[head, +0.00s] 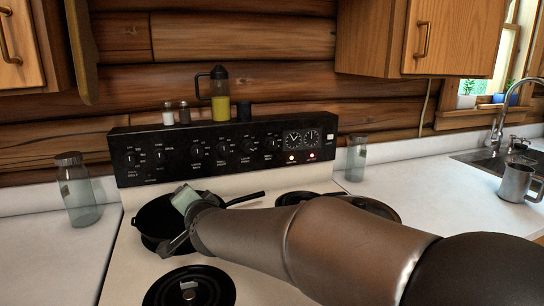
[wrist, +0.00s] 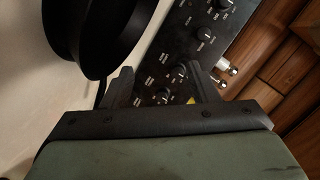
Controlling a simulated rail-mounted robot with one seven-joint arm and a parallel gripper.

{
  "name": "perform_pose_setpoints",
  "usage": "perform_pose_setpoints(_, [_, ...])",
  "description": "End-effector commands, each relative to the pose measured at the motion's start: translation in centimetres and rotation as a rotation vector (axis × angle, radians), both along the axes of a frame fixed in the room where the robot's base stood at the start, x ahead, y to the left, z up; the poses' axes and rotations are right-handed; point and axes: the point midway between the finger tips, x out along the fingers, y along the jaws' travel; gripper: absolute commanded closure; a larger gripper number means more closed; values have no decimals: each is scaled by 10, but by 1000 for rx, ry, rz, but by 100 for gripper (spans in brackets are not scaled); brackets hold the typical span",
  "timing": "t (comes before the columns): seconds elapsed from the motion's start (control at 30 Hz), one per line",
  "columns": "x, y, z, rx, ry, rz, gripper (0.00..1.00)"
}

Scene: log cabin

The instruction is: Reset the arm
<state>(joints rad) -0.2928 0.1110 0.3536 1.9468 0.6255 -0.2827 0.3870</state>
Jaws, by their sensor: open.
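My gripper (wrist: 163,82) is open in the wrist view, its two dark fingers apart with nothing held between them. The stove's control panel shows behind the gap. In the head view my arm reaches from the lower right across the stove, and its end is over the black pan (head: 151,215) on the back left burner, covering part of it. The pan also shows at the upper left of the wrist view (wrist: 92,45). I cannot tell whether the gripper touches the pan.
The black control panel (head: 220,150) runs behind the stove, with shakers (head: 168,117) and a bottle of yellow liquid (head: 220,103) on top. Glass jars (head: 80,196) (head: 356,160) stand on both counters. A metal mug (head: 517,182) stands by the sink. Cabinets (head: 415,38) hang above.

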Motion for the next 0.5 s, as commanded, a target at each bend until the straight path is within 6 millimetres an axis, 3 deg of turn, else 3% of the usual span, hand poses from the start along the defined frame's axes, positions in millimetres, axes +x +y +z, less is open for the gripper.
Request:
perform_pose_setpoints(0.17, [-33,-72,-20,-295,133,90,46])
perform_pose_setpoints(0.27, [-68,-127,-40,-475,260,150,46])
perform_pose_setpoints(0.4, [-135,-207,-67,-688,482,242,46])
perform_pose_setpoints(0.5, [-187,-254,-80,-790,639,308,46])
